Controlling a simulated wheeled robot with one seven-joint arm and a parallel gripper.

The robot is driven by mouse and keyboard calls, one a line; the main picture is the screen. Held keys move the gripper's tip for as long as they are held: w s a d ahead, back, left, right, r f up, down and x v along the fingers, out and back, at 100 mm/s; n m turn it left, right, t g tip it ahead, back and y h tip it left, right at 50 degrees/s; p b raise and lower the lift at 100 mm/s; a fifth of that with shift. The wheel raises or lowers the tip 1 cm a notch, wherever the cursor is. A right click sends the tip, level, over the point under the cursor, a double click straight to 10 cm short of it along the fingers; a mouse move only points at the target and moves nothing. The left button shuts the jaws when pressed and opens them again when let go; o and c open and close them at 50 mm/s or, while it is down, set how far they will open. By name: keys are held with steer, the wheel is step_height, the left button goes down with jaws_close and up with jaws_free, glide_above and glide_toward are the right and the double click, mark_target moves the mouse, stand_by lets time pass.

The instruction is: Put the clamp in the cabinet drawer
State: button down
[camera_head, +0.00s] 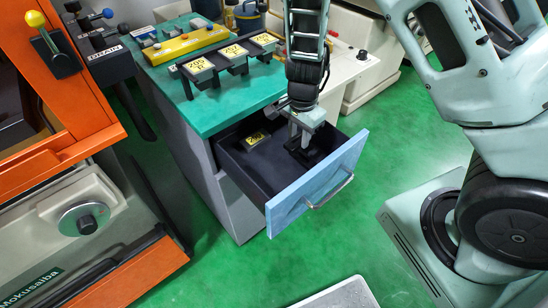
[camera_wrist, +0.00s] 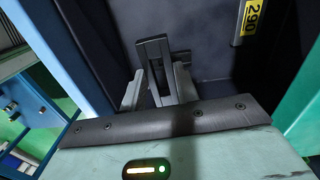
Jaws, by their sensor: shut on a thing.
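The cabinet drawer (camera_head: 320,182) is pulled out, with a light blue front, a metal handle and a dark interior. My gripper (camera_head: 299,138) reaches down into the drawer from above. It is shut on a dark grey piece, which I take to be the clamp (camera_head: 308,155), low inside the drawer near the front. In the wrist view the clamp (camera_wrist: 153,50) stands between the fingers of my gripper (camera_wrist: 157,90). I cannot tell whether it touches the drawer floor. Its lower part is hidden.
A dark block with a yellow label (camera_head: 255,139) lies in the drawer; its label (camera_wrist: 251,18) shows in the wrist view. The teal cabinet top (camera_head: 215,112) carries a row of labelled blocks (camera_head: 233,55) and a yellow holder (camera_head: 187,44). An orange machine (camera_head: 75,150) stands at left.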

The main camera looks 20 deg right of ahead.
mark_target(271, 182)
steer(key=s+a+f+m, duration=0.1)
steer(key=a+m, duration=0.3)
steer(key=m, duration=0.5)
steer(key=a+f+m, duration=0.2)
steer(key=a+m, duration=0.3)
steer(key=m, duration=0.4)
steer(key=shift+m, duration=0.3)
steer(key=f+b, duration=0.1)
steer(key=f, duration=0.3)
steer(key=f+b, duration=0.2)
steer(key=f, duration=0.3)
steer(key=shift+s+d+f, duration=0.15)
steer(key=shift+d+f, duration=0.05)
steer(key=shift+f, duration=0.05)
steer(key=shift+b, duration=0.3)
steer(key=c, duration=1.1)
jaws_free()
steer(key=shift+f, duration=0.15)
steer(key=shift+o, duration=0.2)
